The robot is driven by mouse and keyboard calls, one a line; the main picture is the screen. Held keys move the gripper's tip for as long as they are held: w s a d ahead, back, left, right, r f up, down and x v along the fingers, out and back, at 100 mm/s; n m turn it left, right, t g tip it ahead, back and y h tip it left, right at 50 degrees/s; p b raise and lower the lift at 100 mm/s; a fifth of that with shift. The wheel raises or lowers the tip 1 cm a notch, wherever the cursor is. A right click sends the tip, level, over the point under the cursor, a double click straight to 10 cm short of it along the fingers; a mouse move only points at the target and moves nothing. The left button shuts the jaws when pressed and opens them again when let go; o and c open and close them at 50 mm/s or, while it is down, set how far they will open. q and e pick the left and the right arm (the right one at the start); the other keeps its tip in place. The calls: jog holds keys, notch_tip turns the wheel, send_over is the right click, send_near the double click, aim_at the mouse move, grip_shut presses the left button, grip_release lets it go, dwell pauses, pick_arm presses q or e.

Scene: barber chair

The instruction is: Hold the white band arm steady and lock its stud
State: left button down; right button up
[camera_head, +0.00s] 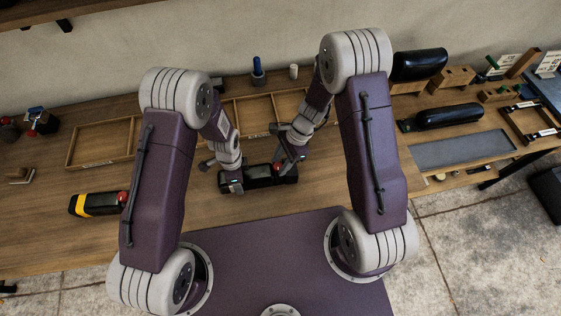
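A black arm piece (260,183) lies on the bench in the middle of the camera_head view, between my two grippers. A small red part (278,168) shows near its right end. I cannot make out a white band on it; part of it is hidden by my grippers. My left gripper (232,180) is at the left end of the piece, too small and covered to tell whether its fingers grip. My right gripper (283,164) points down at the right end, by the red part; its finger gap is not clear.
A black arm with a yellow band (97,204) lies at the left, partly behind my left arm. A shallow wooden divided tray (83,145) runs behind. A blue-topped peg (257,70) stands at the back. Black cushions (448,116) and wooden blocks (452,76) fill the right side.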

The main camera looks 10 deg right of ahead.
grip_shut()
jog(key=shift+m, duration=0.3)
jog(key=shift+s+a+m+t, duration=0.1)
jog(key=shift+m+t, duration=0.45)
jog(key=shift+m, duration=0.75)
jog(key=shift+s+m+t, duration=0.1)
jog(key=shift+m+t, duration=0.45)
jog(key=shift+m, duration=0.75)
grip_release()
